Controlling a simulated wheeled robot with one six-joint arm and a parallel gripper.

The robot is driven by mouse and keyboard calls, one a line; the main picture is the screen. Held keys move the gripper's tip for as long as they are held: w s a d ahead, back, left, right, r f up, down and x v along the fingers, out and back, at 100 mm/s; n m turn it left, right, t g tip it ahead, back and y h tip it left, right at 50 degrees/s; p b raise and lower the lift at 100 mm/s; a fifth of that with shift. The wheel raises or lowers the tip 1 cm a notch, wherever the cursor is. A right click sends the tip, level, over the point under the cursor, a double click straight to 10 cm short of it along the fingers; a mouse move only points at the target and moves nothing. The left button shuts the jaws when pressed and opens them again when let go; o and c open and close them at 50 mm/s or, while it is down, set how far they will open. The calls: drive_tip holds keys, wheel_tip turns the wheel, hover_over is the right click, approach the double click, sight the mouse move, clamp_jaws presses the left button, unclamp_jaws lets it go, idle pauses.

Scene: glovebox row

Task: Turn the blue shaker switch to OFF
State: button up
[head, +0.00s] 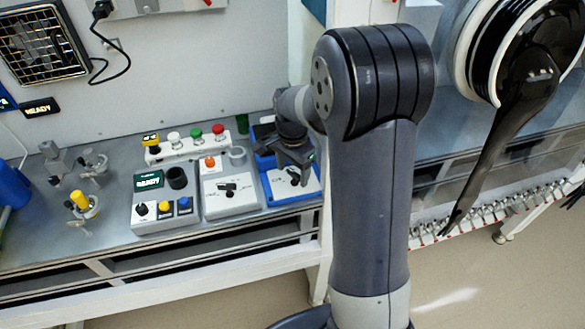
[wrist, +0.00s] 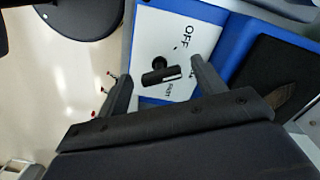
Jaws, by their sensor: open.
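The blue shaker (head: 266,164) stands on the bench, partly hidden behind my arm. Its white front plate carries a black switch knob (head: 294,176). In the wrist view the switch knob (wrist: 161,75) has a white mark on its bar, and the word OFF is printed on the plate (wrist: 172,22) above it. Other lettering at the lower right is partly covered by a finger. My gripper (wrist: 163,78) is open, with a finger on either side of the knob in the picture. I cannot tell whether either finger touches it.
A grey unit with a similar black knob (head: 228,188) stands directly left of the blue shaker. Left of that is a box with a READY display (head: 149,181) and several buttons. A black glove (head: 500,130) hangs from a port at right.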

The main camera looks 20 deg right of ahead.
drive_tip(key=shift+c, duration=0.4)
drive_tip(key=c, duration=0.9)
drive_tip(key=shift+n, duration=0.3)
drive_tip(key=shift+s+n+b, duration=0.15)
drive_tip(key=shift+n+b, duration=0.25)
drive_tip(key=shift+n, duration=2.3)
drive_tip(key=o, duration=1)
wheel_tip(320, 180, up, 11)
drive_tip(key=shift+f+b, duration=0.1)
drive_tip(key=shift+b, duration=0.3)
